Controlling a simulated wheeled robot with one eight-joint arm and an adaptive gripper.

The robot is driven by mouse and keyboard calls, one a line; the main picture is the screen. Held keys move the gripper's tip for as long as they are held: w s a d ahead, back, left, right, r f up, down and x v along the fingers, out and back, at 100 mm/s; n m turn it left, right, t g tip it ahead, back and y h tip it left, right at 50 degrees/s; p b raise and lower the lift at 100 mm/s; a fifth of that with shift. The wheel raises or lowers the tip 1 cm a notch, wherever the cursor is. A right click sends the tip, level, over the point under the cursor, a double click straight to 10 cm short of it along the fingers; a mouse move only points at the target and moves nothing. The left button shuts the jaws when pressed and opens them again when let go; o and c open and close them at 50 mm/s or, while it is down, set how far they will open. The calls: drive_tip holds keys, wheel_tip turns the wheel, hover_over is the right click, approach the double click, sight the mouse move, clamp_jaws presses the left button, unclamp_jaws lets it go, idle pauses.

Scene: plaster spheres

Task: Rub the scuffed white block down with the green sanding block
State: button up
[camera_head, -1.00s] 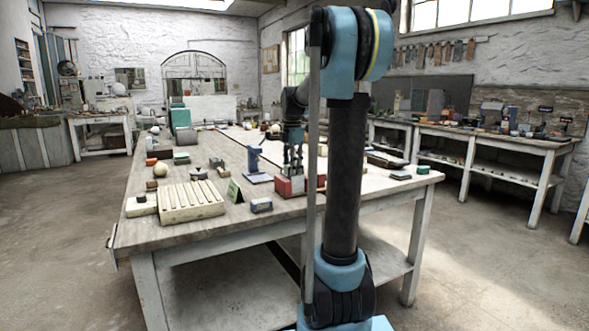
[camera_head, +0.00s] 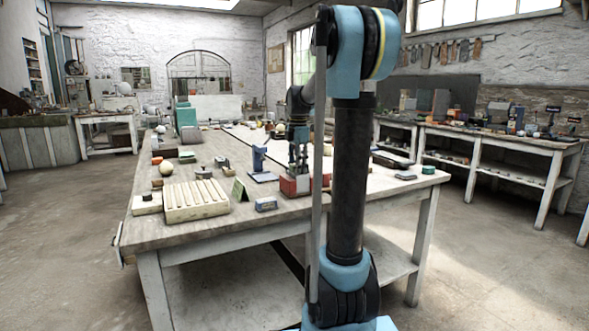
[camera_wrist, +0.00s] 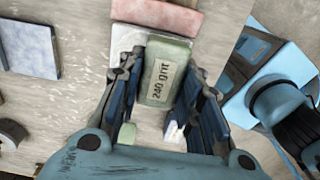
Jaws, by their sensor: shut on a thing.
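My gripper (camera_wrist: 160,84) is shut on the green sanding block (camera_wrist: 167,62), which carries a "240 grit" label. One finger grips each side of it in the wrist view. A white block (camera_wrist: 126,38) shows partly beneath and beside the green block, mostly covered by it. I cannot tell whether the two touch. In the head view my gripper (camera_head: 299,160) points down just above a red object (camera_head: 294,186) near the table's front edge. The green block is not clear there.
A pinkish-red bar (camera_wrist: 160,14) lies beyond the white block in the wrist view. A blue-grey slab (camera_wrist: 32,50) lies to the left. On the table (camera_head: 220,232) a slotted cream rack (camera_head: 195,200), a pale ball (camera_head: 166,169) and a small blue block (camera_head: 266,204) stand left of the gripper.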

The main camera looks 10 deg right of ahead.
drive_tip(key=shift+w+d+f, duration=0.1)
drive_tip(key=shift+w+d, duration=0.1)
drive_tip(key=shift+d, duration=0.4)
drive_tip(key=shift+w+d, duration=0.15)
drive_tip(key=shift+d, duration=0.4)
drive_tip(key=shift+s+a, duration=0.2)
drive_tip(key=shift+a, duration=0.5)
drive_tip(key=shift+s+a, duration=0.25)
drive_tip(key=shift+a, duration=0.4)
drive_tip(key=shift+s+a, duration=0.2)
drive_tip(key=shift+a, duration=0.5)
drive_tip(key=shift+w+d+r, duration=0.2)
drive_tip(key=shift+d+r, duration=0.15)
drive_tip(key=shift+d, duration=0.2)
drive_tip(key=shift+w+d+r, duration=0.15)
drive_tip(key=shift+d+r, duration=0.15)
drive_tip(key=shift+d, duration=0.2)
drive_tip(key=shift+w+a, duration=0.25)
drive_tip(key=shift+w, duration=0.5)
drive_tip(key=shift+w+a, duration=0.2)
drive_tip(key=shift+w, duration=0.5)
drive_tip(key=shift+f, duration=0.65)
